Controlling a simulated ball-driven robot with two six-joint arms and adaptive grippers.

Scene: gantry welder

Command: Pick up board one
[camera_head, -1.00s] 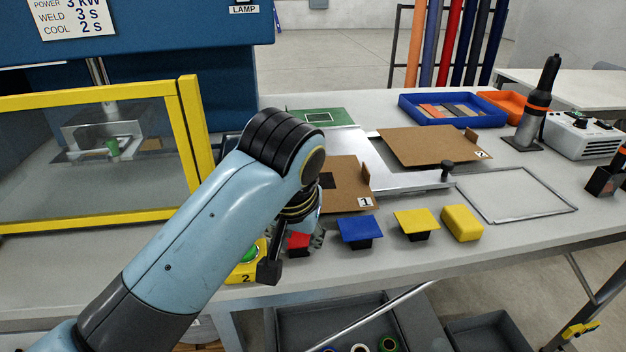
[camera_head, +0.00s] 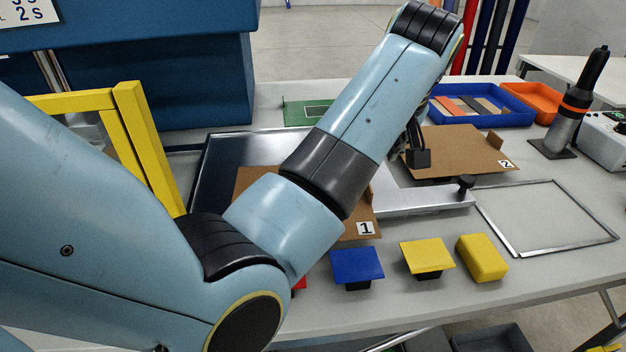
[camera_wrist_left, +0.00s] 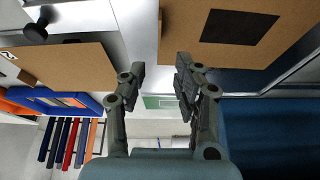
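Board one (camera_head: 250,180) is a flat brown board with a "1" label, lying on the metal plate of the table. My left arm hides much of it in the head view. In the left wrist view board one (camera_wrist_left: 180,30) shows at the top with a black square on it. My left gripper (camera_wrist_left: 159,65) is open and empty, its fingers apart near the board's edge in that view and not visibly touching it. In the head view only a dark part of it shows beyond the forearm. My right gripper is not in view.
Brown board two (camera_head: 455,150) lies to the right of board one. A blue tray (camera_head: 490,119) and an orange tray (camera_head: 540,100) stand behind it. A blue block (camera_head: 357,264) and yellow blocks line the front. A yellow frame (camera_head: 140,130) stands at left.

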